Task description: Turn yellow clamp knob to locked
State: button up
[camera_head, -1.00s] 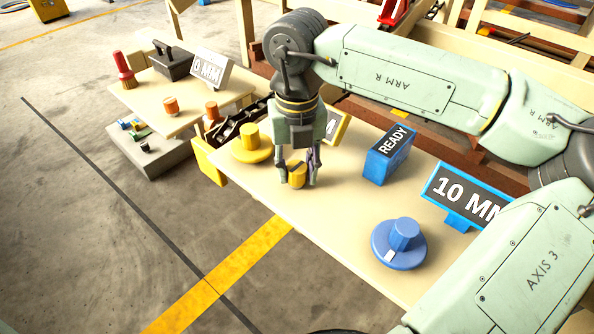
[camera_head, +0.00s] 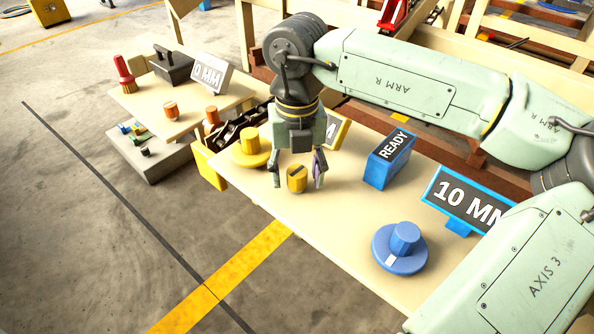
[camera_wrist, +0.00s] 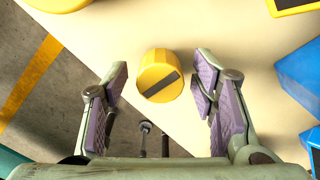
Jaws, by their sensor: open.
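The yellow clamp knob (camera_head: 297,179) is a small upright cylinder with a dark bar across its top, standing on the pale table (camera_head: 335,215). In the wrist view the knob (camera_wrist: 160,76) sits between and slightly beyond the fingertips, its dark bar slanting up to the right. My gripper (camera_head: 298,178) is open, one finger on each side of the knob. In the wrist view my gripper (camera_wrist: 161,80) shows a gap to the knob on both sides. No lock marking can be read.
A larger yellow dial (camera_head: 250,149) stands left of my gripper, a blue READY box (camera_head: 388,160) right of it. A blue dial (camera_head: 400,249) and a blue 10 MM sign (camera_head: 461,199) are farther right. The table's front edge is close to the knob.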

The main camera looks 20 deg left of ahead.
aim_at(297, 171)
notch_tip(297, 171, up, 12)
dwell(0.6)
dwell(0.4)
